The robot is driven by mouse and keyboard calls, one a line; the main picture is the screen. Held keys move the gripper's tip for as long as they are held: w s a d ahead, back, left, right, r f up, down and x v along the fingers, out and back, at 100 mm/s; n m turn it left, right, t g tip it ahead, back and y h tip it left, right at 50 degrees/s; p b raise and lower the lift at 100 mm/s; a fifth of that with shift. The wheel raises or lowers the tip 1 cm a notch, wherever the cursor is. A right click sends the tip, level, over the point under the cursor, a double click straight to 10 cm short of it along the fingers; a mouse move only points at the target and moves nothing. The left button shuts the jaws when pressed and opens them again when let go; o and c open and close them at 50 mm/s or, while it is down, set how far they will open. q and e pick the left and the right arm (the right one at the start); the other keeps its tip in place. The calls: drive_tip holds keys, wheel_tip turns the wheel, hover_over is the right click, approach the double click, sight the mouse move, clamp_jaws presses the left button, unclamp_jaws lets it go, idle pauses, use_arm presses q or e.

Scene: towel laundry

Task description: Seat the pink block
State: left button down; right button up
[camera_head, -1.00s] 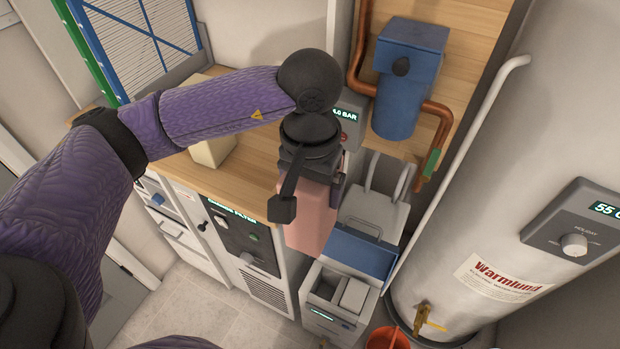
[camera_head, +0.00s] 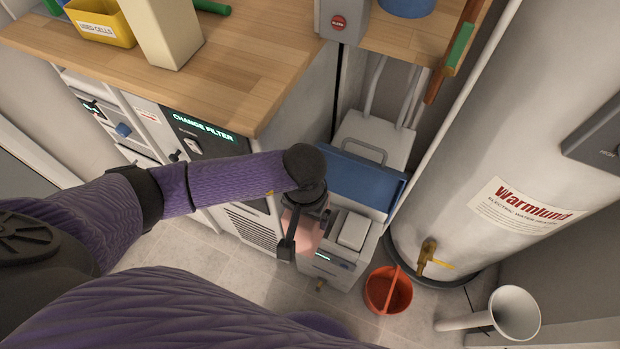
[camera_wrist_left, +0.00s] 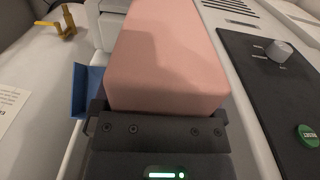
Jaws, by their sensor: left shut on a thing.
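My left gripper (camera_head: 305,222) is shut on the pink block (camera_head: 307,239), which is mostly hidden behind the gripper and wrist in the head view. In the left wrist view the pink block (camera_wrist_left: 166,58) fills the middle, held between the dark fingers (camera_wrist_left: 164,128). The block appears over or beside the near left side of a white floor unit (camera_head: 333,262) with a raised blue lid (camera_head: 362,183). I cannot tell whether it touches the unit. A pale block (camera_head: 354,231) sits in the right part of the unit's open top. My right gripper is not in view.
A white water heater (camera_head: 480,130) with a brass tap (camera_head: 428,257) stands at right. A red bucket (camera_head: 388,291) and a white funnel (camera_head: 514,312) are on the floor. The wooden counter (camera_head: 225,70) and the "CHANGE FILTER" cabinet (camera_head: 205,133) are at left.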

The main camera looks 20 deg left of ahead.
use_arm(q)
wheel_tip(320, 180, down, 3)
drive_tip(key=shift+d+f+b, duration=0.1)
drive_tip(key=shift+f+b, duration=0.1)
drive_tip(key=shift+b, duration=0.5)
drive_tip(key=w+f+b, duration=0.1)
drive_tip(key=w+b, duration=0.6)
drive_tip(key=w, duration=0.2)
drive_tip(key=shift+d+f, duration=0.15)
drive_tip(key=shift+f, duration=0.1)
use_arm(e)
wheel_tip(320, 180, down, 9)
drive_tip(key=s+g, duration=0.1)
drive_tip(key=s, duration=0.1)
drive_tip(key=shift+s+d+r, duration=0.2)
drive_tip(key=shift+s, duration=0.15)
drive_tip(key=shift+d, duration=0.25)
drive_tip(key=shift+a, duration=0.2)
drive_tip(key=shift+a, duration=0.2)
use_arm(q)
drive_tip(key=shift+f, duration=0.1)
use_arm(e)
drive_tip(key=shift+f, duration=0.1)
